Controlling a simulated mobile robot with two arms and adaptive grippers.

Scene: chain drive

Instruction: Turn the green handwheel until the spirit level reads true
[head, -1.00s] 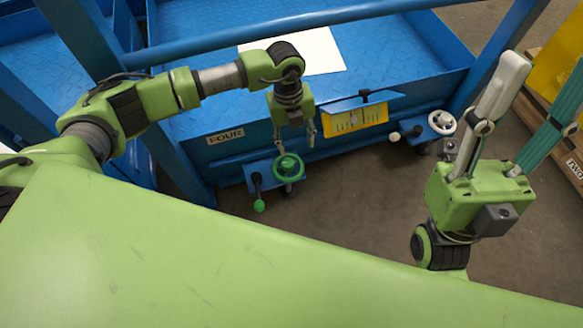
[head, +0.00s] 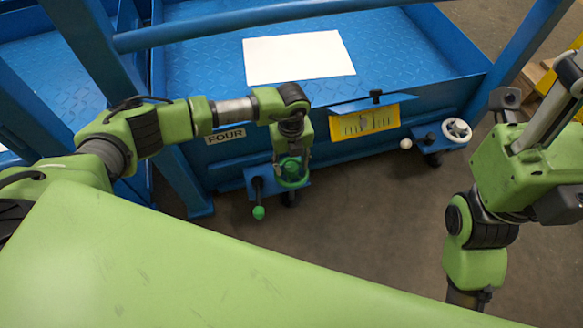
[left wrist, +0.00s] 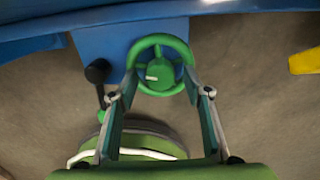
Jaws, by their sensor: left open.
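The green handwheel (head: 292,182) is on a blue bracket low on the front of the blue cart. In the left wrist view the handwheel (left wrist: 157,72) is a whole ring with spokes and a white mark on its hub. My left gripper (head: 290,172) is open at the wheel. Its fingers, seen in the left wrist view (left wrist: 160,93), stand apart at either side of the wheel's near edge; contact is unclear. The spirit level (head: 365,122) is a yellow plate right of the wheel, its reading too small to tell. My right gripper (head: 562,82) is partly cut off at the right.
A lever with a green knob (head: 258,212) hangs just left of the handwheel. A white handwheel (head: 457,131) and a white knob (head: 406,144) are farther right. White paper (head: 298,57) lies on the cart's deck. The floor in front is open.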

